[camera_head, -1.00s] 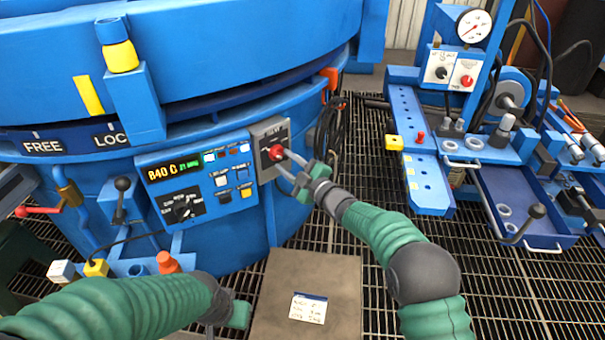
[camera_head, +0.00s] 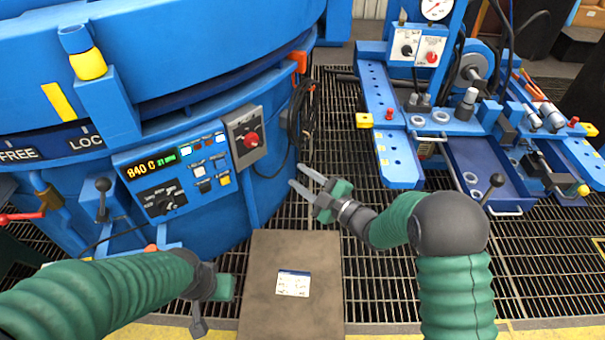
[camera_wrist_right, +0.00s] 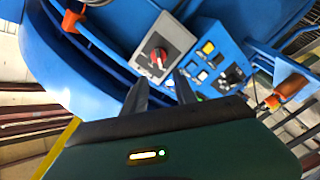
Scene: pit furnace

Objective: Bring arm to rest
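My right gripper (camera_head: 308,180) is open and empty in the head view, its two grey fingers pointing at the blue furnace (camera_head: 250,200). It is apart from the red knob (camera_head: 251,140) on the grey switch box (camera_head: 243,136). In the right wrist view the open fingers (camera_wrist_right: 161,90) show below the switch box, whose red knob (camera_wrist_right: 158,56) is beyond them. My left gripper (camera_head: 198,318) hangs low at the bottom of the head view, left of the brown plate; its finger opening cannot be made out.
A control panel (camera_head: 170,178) reads 840 C beside the switch box. A brown plate (camera_head: 260,265) with a white label lies on the floor grating. A blue bench (camera_head: 392,150) with a gauge and levers stands at the right. Open grating lies between furnace and bench.

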